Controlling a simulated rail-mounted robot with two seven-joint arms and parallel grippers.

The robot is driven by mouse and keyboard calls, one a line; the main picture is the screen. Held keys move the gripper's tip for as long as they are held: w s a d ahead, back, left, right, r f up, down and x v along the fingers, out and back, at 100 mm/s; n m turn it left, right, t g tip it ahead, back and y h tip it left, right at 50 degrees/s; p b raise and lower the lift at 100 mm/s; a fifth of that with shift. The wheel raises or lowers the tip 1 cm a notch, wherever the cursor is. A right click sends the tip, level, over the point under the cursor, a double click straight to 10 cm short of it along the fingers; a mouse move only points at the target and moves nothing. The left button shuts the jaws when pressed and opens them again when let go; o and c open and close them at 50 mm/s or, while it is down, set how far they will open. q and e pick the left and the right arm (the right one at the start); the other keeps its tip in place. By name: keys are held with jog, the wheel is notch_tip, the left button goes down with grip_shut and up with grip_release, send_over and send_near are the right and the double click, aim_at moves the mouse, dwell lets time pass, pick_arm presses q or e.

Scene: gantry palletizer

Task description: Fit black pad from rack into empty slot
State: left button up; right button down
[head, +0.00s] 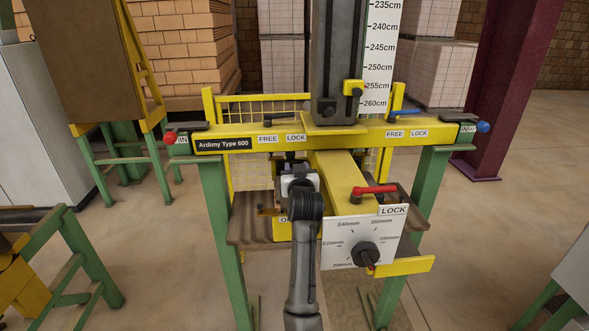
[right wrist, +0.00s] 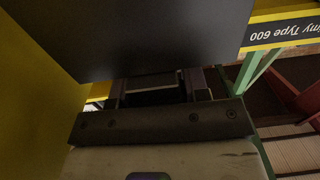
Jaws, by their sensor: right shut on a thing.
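My right gripper (head: 297,180) is at the yellow machine's middle, left of the yellow arm that slopes toward me. In the right wrist view, the fingers (right wrist: 160,86) are shut on a dark flat thing that looks like the black pad (right wrist: 140,35). This thing fills the upper part of that view and hides the fingertips. In the head view, a small dark part shows just above the gripper, under the crossbeam; I cannot tell if it is the pad. I cannot make out the rack or an empty slot. My left gripper is not in view.
The yellow crossbeam (head: 240,141) has FREE and LOCK labels and small levers. A white dial plate (head: 345,255) with a black knob and a red lever (head: 375,189) stand right of my arm. A brown shelf (head: 247,226) lies below the gripper. Green legs (head: 227,250) flank it.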

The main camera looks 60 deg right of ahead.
jog(key=shift+s+d, duration=0.25)
jog(key=shift+s, duration=0.05)
dwell(0.4)
jog(key=shift+w+f, duration=0.1)
jog(key=shift+f, duration=0.4)
jog(key=shift+r+p, duration=0.25)
jog(key=shift+p, duration=0.1)
